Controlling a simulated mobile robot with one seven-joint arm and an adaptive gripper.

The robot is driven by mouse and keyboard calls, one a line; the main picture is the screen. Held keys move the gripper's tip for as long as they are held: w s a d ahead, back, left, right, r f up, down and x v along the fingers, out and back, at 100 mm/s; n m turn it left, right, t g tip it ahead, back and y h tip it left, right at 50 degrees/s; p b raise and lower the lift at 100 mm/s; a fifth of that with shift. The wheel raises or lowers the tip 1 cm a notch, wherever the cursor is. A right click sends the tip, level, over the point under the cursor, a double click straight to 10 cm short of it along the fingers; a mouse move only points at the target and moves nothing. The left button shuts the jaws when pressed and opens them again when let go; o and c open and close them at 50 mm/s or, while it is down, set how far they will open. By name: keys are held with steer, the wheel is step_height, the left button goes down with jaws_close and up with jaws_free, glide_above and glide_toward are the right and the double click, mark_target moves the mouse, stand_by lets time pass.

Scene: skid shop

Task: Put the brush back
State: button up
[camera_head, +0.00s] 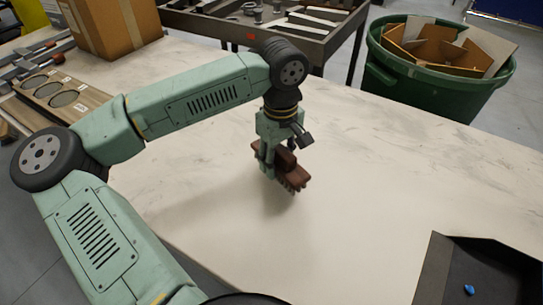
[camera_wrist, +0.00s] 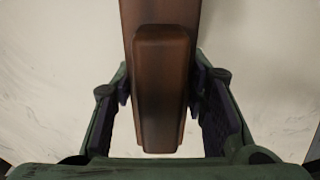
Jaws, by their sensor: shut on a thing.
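The brush (camera_head: 292,172) is brown, with a row of dark bristle tufts along its underside. My gripper (camera_head: 276,158) points down over the middle of the pale worktop and is shut on the brush. In the wrist view, the brush's raised brown grip (camera_wrist: 160,90) stands between the two fingers (camera_wrist: 160,92), with its wider body running off the top of the picture. A shadow lies on the worktop below the brush; I cannot tell for certain whether the bristles touch the surface. The far side of the brush is partly hidden by the fingers.
A dark tray (camera_head: 428,278) with a small blue piece (camera_head: 469,289) is at the lower right. A wooden board with round recesses (camera_head: 62,98), clamps and a cardboard box (camera_head: 105,25) are at the left.

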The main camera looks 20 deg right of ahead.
steer(key=w, duration=0.1)
steer(key=w+a, duration=0.1)
steer(key=shift+w+f+p, duration=0.2)
steer(key=shift+w+p, duration=0.15)
steer(key=shift+w, duration=0.05)
step_height(320, 180, down, 3)
steer(key=shift+d+p, duration=0.1)
steer(key=shift+p, duration=0.55)
steer(key=shift+f, duration=0.2)
steer(key=shift+f+b, duration=0.2)
steer(key=shift+b, duration=0.15)
steer(key=o, duration=1.3)
steer(key=shift+r, duration=0.1)
steer(key=shift+r+p, duration=0.2)
steer(key=shift+p, duration=0.15)
steer(key=shift+r+b, duration=0.3)
steer(key=shift+r, duration=0.05)
step_height(320, 180, up, 11)
steer(key=shift+r+b, duration=0.1)
steer(key=shift+b, duration=1.05)
